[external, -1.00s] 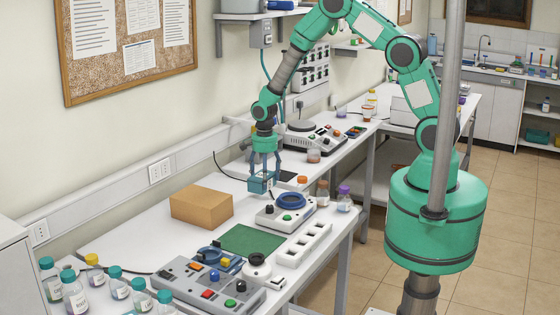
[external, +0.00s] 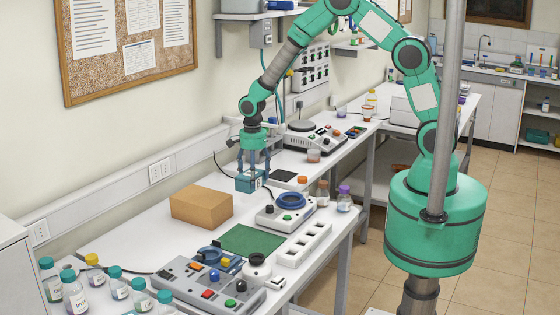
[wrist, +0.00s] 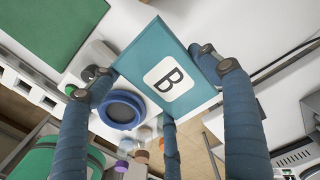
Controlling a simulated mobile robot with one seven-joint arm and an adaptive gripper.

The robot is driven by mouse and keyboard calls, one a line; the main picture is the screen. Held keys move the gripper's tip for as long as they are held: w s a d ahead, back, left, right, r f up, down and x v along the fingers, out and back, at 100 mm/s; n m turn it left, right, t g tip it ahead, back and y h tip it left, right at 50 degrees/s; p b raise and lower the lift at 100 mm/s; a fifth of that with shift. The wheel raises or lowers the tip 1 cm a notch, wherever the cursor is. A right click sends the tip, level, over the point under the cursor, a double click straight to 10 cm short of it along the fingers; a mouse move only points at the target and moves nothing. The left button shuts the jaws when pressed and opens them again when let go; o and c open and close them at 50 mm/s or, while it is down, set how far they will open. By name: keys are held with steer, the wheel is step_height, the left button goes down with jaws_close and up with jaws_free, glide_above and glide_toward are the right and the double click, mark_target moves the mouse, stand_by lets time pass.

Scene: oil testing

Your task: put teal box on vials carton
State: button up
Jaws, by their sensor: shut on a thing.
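The teal box (external: 249,184) hangs below my gripper (external: 253,172), which is shut on it above the white table. In the wrist view the teal box (wrist: 165,62) sits between my blue fingers, and a white label with a black letter B faces the camera. A plain brown carton (external: 201,206), the only carton-like box on this table, stands left of and nearer than the teal box, with its top closed. No writing on it can be read. The brown carton does not show in the wrist view.
A white device with a blue ring (external: 291,201) stands right of the carton. A green mat (external: 251,240), a grey button panel (external: 207,288) and a white slotted block (external: 303,244) lie nearer. Several teal-capped bottles (external: 75,293) stand at front left. Bare table surrounds the carton's front.

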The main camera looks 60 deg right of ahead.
steer(key=s+a+r, duration=0.1)
steer(key=a+r, duration=0.1)
steer(key=a, duration=0.3)
steer(key=s+a+r+b, duration=0.1)
steer(key=a+r, duration=0.2)
steer(key=a, duration=0.2)
steer(key=shift+s+a, duration=0.35)
steer(key=shift+s, duration=0.05)
steer(key=shift+w+r, duration=0.1)
steer(key=p, duration=0.1)
glide_above(203, 197)
steer(key=shift+w+d+f, duration=0.1)
steer(key=shift+d+f, duration=0.1)
steer(key=shift+f, duration=0.55)
steer(key=shift+f, duration=0.1)
steer(key=shift+f+p, duration=0.3)
steer(key=shift+f, duration=1.4)
steer(key=shift+f, duration=0.15)
steer(key=o, duration=1.3)
